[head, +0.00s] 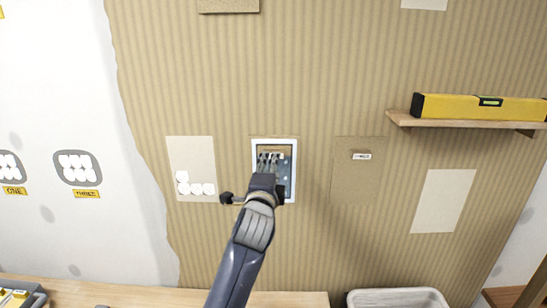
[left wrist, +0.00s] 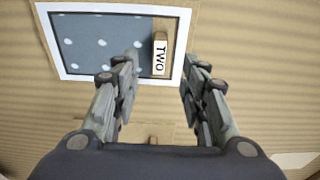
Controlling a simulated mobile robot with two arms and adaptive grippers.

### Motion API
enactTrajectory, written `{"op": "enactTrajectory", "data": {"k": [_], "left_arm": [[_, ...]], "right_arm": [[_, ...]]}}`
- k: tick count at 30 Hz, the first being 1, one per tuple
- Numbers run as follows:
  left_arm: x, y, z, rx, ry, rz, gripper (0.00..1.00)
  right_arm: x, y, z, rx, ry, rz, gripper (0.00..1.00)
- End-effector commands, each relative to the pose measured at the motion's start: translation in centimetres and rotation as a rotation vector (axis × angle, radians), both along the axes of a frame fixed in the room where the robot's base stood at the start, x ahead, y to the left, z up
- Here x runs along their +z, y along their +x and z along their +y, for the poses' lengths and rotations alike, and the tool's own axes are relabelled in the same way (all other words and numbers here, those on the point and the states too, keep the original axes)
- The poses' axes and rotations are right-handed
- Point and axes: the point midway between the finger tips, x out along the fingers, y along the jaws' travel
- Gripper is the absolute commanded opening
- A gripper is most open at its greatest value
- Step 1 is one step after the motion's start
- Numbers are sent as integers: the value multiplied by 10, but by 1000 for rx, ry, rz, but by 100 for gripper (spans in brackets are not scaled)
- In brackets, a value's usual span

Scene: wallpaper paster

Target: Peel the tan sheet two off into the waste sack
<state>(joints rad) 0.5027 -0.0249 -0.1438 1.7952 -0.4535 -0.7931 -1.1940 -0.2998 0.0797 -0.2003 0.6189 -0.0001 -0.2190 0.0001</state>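A white-framed panel (head: 289,190) hangs on the striped tan wall, with a grey-blue dotted face. A tan tab with a white TWO label (left wrist: 160,55) sits at one end of that face in the left wrist view. In the head view that end is the top, behind my fingertips. My left gripper (head: 269,161) is in front of the panel. In the wrist view its fingers (left wrist: 163,68) stand apart on either side of the tab, with a gap showing; contact cannot be told. My right gripper is not in view. I cannot identify a waste sack for certain.
A white bin (head: 398,293) stands at the bottom. A tan sheet with a small label (head: 357,180) is right of the panel. A pale sheet (head: 190,153) is left of it. A shelf (head: 460,121) holds a yellow level (head: 450,106). Pads labelled ONE and THREE (head: 86,193) are far left.

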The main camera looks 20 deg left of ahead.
Motion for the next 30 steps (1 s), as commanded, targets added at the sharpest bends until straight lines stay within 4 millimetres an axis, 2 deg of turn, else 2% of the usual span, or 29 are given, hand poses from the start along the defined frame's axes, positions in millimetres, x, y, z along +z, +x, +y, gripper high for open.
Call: {"op": "enactTrajectory", "data": {"k": [6, 12, 18, 27, 28, 30], "left_arm": [[2, 35, 6, 0, -2, 2, 40], [0, 58, 10, 0, -2, 2, 40], [0, 68, 12, 0, -2, 1, 40], [0, 70, 12, -1, -2, 1, 40], [0, 70, 12, -1, -2, 1, 38], [0, 70, 12, -1, -2, 1, 22]], "right_arm": [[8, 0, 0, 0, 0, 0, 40], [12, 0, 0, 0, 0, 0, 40], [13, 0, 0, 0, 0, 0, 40], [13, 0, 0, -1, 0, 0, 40], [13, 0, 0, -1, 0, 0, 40], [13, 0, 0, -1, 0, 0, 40]]}}
